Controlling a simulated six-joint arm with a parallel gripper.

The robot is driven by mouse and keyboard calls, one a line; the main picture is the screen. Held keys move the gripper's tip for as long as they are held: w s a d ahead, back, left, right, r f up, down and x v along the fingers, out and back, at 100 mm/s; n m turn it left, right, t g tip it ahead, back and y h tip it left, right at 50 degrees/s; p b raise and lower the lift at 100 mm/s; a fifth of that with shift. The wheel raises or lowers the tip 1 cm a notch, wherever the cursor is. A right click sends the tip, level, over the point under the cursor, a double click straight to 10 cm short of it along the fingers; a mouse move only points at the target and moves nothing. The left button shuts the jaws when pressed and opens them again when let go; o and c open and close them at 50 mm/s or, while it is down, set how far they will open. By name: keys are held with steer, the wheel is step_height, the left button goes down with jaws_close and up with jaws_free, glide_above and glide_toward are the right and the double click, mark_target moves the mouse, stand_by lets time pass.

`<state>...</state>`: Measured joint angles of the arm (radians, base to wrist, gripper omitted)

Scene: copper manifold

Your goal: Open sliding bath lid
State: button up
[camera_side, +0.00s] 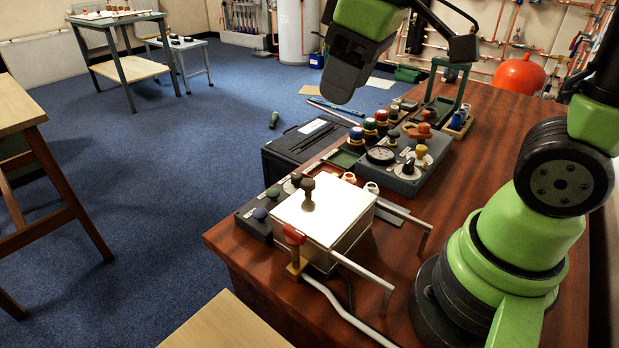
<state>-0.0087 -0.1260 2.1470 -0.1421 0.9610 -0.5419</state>
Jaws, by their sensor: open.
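The bath is a metal box (344,249) at the near left part of the wooden bench. Its pale, flat sliding lid (335,217) lies level and covers the top, so the inside is hidden. A dark brown knob (308,194) stands upright on the lid. A red-topped lever (293,236) is at the bath's near corner. My gripper (342,92) is dark and points down, high above the far left part of the bench. It is open and empty, apart from the lid and knob; its separate fingers are hard to make out.
Pale metal rails (363,268) stick out right of the bath. A dark panel with knobs (256,211) sits at its left. Grey panels with coloured knobs and a dial (381,155) stand behind it. A green frame (450,66) rises at the back. Bare bench (464,181) lies to the right.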

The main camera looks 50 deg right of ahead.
mark_target(308, 182)
steer(key=w+f+n+g, duration=0.1)
steer(key=w+f+n, duration=0.1)
steer(key=f, duration=0.4)
steer(key=w+f+n+g, duration=0.1)
steer(key=w+f+n, duration=0.1)
steer(key=f, duration=0.4)
steer(key=w+d+f+n+g+h, duration=0.1)
steer(key=w+f+n, duration=0.1)
steer(key=f, duration=0.5)
steer(key=shift+w, duration=0.45)
steer(key=shift+c, duration=0.3)
